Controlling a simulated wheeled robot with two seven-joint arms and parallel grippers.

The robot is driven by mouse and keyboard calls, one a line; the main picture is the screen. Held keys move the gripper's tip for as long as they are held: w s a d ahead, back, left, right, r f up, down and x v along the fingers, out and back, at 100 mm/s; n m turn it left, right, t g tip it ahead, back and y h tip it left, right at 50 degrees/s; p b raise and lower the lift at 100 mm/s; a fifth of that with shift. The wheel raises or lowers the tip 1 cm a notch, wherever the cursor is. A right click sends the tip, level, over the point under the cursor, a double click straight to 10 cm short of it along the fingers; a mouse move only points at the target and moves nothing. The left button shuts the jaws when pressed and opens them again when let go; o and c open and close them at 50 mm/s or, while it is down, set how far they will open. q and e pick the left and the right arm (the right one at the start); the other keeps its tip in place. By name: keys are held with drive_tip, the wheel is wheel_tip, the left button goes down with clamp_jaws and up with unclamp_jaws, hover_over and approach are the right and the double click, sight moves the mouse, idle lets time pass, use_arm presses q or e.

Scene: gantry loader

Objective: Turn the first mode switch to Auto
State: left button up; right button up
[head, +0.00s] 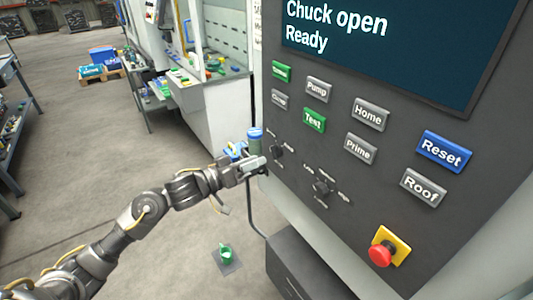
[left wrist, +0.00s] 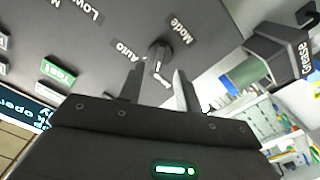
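The first mode switch (head: 278,150) is a small black rotary knob at the left edge of the dark control panel (head: 300,133). In the left wrist view the knob (left wrist: 160,52) sits between the printed words "Mode" and "Auto". A light mark shows at its lower edge, but I cannot tell clearly where it points. My left gripper (head: 262,163) is just beside the knob in the head view. In the left wrist view its two fingers (left wrist: 159,86) are apart, with the knob just beyond the gap between their tips. Contact is not visible. My right gripper is not in view.
A second rotary switch (head: 321,187) is lower right on the panel. Several push buttons, including Reset (head: 444,152), and a red emergency stop (head: 381,254) are nearby. The screen (head: 400,45) reads "Chuck open Ready". A dark holder marked "Grease" (left wrist: 280,55) is close to the gripper.

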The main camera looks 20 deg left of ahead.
sight(272, 154)
use_arm(q)
drive_tip(key=shift+p+x, duration=0.4)
drive_tip(key=shift+x, duration=1.9)
clamp_jaws()
